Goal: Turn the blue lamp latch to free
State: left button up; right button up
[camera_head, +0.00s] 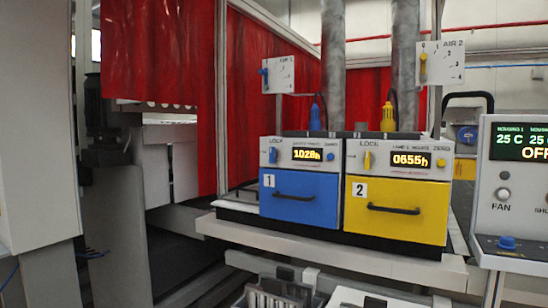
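The blue lamp latch (272,156) is a small blue knob on the white top panel of lamp unit 1, at the left of its display and just under the word LOCK. It looks upright, but it is too small to tell its exact setting. Lamp unit 1 (300,188) has a blue drawer front with a black handle, and its display reads 1028h. A similar yellow latch (367,160) is on the yellow lamp unit 2 (397,220) to its right. Neither of my grippers shows in the head view.
Both units stand on a pale ledge (330,258). Blue (315,117) and yellow (388,117) plugs rise behind them. A control box (515,190) with a FAN button stands at right. Red curtains (262,100) hang behind. A grey crate (275,297) is below the ledge.

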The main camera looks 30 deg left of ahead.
aim_at(275, 154)
jog(key=i+j+u, duration=0.1)
jog(key=j, duration=0.3)
jog(key=i+j, duration=0.25)
jog(key=j, duration=0.15)
jog(key=i+j+u, duration=0.15)
jog(key=j, duration=0.25)
